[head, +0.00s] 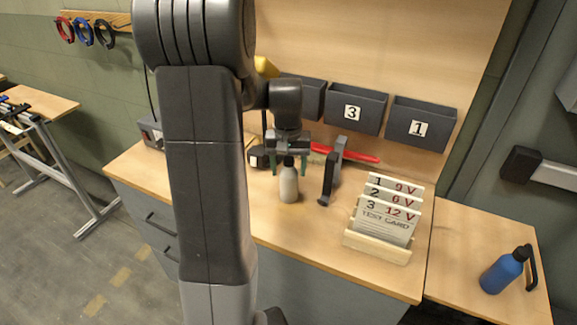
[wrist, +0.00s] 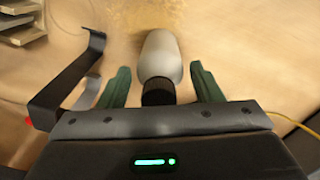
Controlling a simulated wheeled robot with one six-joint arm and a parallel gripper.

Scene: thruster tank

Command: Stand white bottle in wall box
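The white bottle (head: 288,184) with a black cap stands upright on the wooden bench in the head view. My gripper (head: 289,170) is above and around its top, pointing down. In the wrist view the bottle (wrist: 161,62) lies between the two green fingers of my gripper (wrist: 160,88), with a gap on each side. The gripper is open and holds nothing.
A black bracket-like stand (head: 331,176) is close to the right of the bottle. A wooden holder (head: 377,243) with test cards stands at the front right. A red-handled tool (head: 358,156) lies below the boxes. A blue bottle (head: 503,271) is on the right side table.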

